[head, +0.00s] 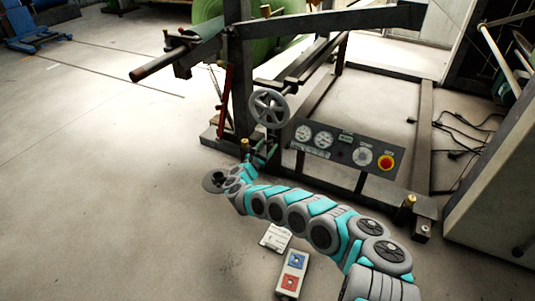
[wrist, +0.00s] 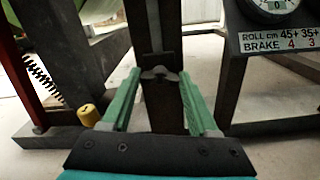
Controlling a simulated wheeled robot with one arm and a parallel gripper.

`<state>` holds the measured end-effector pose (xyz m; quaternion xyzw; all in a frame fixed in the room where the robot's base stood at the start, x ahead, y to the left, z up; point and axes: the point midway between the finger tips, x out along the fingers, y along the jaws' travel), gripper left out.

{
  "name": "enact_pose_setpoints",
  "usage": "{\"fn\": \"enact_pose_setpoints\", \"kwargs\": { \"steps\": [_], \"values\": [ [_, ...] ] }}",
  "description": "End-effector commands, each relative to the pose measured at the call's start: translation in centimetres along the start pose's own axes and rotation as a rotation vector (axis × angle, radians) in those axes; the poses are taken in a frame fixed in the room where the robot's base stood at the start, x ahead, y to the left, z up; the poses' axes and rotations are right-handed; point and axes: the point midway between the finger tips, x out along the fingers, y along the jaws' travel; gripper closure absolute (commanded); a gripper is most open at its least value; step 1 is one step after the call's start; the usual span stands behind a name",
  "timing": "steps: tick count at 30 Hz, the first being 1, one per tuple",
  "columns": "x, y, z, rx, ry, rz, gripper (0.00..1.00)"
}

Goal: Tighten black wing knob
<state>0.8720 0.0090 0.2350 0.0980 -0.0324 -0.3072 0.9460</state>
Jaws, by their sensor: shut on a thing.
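The wing knob (wrist: 158,74), small and dark with two short wings, sits on a dark upright post in the middle of the wrist view. My gripper (wrist: 161,76) has its two green fingers on either side of the knob, shut on its wings. In the head view my gripper (head: 266,152) is at the machine's post, below the spoked handwheel. The knob is too small and covered to make out there.
A control panel (head: 345,149) with dials and a red stop button is right of my gripper. The handwheel (head: 269,108) is just above. A yellow cap (wrist: 88,115) stands at lower left in the wrist view. A pendant (head: 291,274) and white card (head: 275,237) lie low in front.

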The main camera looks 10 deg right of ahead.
Motion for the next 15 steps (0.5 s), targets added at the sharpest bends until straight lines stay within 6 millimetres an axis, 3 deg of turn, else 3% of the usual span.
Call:
{"fn": "enact_pose_setpoints", "kwargs": {
  "steps": [1, 15],
  "values": [
    [0.19, -0.47, -0.82, 0.044, 0.001, -0.005, 0.96],
    [0.11, -0.12, -0.16, 0.457, 0.002, -0.003, 0.96]
  ]
}}
